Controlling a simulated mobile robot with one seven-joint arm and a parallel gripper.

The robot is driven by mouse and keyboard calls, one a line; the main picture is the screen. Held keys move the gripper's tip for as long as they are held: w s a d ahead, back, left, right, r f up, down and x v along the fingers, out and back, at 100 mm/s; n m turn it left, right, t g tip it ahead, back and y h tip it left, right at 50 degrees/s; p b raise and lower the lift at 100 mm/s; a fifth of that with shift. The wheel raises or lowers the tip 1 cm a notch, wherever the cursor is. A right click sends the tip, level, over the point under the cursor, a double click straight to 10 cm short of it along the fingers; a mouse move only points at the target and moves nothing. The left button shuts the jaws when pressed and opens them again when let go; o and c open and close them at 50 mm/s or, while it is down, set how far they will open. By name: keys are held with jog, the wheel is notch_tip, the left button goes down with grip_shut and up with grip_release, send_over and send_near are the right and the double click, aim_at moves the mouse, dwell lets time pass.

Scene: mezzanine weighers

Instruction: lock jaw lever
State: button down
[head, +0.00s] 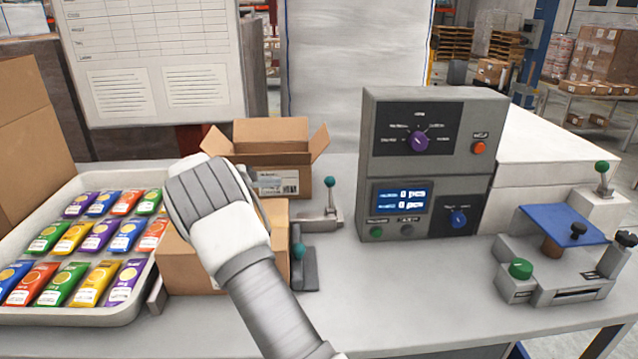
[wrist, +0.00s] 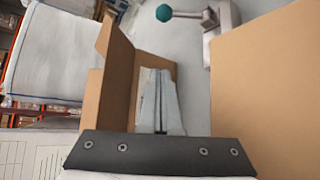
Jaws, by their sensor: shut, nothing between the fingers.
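A lever with a teal knob (head: 330,182) stands upright on a grey metal base (head: 322,222), right of the brown cartons. In the wrist view the teal knob (wrist: 164,12) and its metal arm show at the top, beyond my fingertips. A second lever with a teal knob (head: 299,250) stands beside the right face of the front carton. I cannot tell which one is the jaw lever. My gripper (wrist: 158,75) is shut and empty, apart from both knobs. In the head view my wrist is above the front carton and largely hides the fingers.
The closed front carton (head: 185,268) and an open carton (head: 270,135) flank my gripper. A white tray (head: 75,318) of colourful packets is at left. A grey control box (head: 420,165) stands right of the levers. A blue-plated device (head: 560,222) is at far right.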

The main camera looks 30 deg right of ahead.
aim_at(330, 192)
jog(key=x, duration=1.6)
jog(key=shift+w, duration=0.1)
jog(key=shift+d, duration=0.4)
jog(key=shift+s+a+r+b, duration=0.1)
jog(key=shift+s+r+b, duration=0.25)
jog(key=shift+s, duration=0.2)
jog(key=shift+s+r, duration=0.3)
jog(key=shift+s, duration=0.25)
jog(key=shift+s+r, duration=0.3)
jog(key=shift+s, duration=0.25)
jog(key=shift+s+a+r+b, duration=0.25)
jog(key=shift+s+r+b, duration=0.35)
jog(key=shift+s+b, duration=0.3)
